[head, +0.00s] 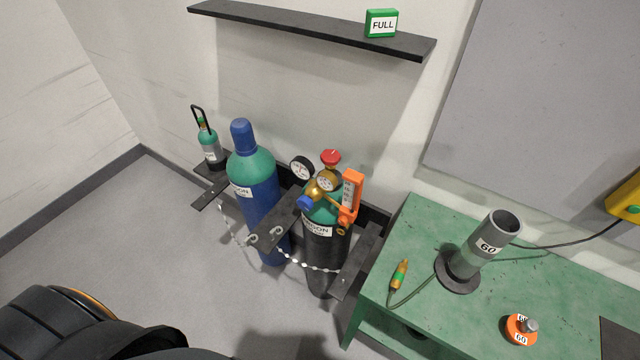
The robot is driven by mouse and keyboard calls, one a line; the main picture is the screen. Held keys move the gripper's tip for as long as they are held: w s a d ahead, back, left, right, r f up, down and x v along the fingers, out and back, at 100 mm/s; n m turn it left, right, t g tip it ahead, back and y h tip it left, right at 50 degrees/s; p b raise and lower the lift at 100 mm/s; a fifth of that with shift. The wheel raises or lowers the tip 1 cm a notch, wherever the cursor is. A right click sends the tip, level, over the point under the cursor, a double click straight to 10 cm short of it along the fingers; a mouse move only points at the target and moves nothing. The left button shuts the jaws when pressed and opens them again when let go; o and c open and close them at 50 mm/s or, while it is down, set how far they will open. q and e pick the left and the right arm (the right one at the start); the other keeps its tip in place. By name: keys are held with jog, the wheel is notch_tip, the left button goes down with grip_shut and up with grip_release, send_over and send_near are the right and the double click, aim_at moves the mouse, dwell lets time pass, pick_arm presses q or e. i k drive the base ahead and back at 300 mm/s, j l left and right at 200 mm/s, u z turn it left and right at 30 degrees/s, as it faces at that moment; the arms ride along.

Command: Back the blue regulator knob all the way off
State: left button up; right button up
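The blue regulator knob (305,202) sits at the left front of the brass regulator (314,190) on the black argon cylinder (323,255). This cylinder has a green shoulder and a red valve handwheel (331,156) on top. One round gauge (301,168) stands up at the left of the regulator. A second gauge (325,181) faces the front. An orange flowmeter (352,188) stands upright on the right side. How far the blue knob is turned cannot be read. Neither of my grippers shows in the head view.
A blue cylinder (257,200) stands left of the argon cylinder, with a chain (290,262) across both and dark brackets (275,222) around. A small cylinder (209,148) is farther left. The green bench (410,235) at right carries a grey tube (480,250) and a torch (399,273).

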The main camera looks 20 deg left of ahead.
aim_at(305, 203)
jog(key=z, duration=0.6)
jog(key=j+z, duration=0.3)
jog(key=k+j+z, duration=0.1)
jog(key=j+z, duration=0.25)
jog(key=k+j+z, duration=0.15)
jog(key=j+z, duration=0.15)
jog(key=k+j+z, duration=0.15)
jog(key=j+z, duration=0.2)
jog(key=j, duration=0.1)
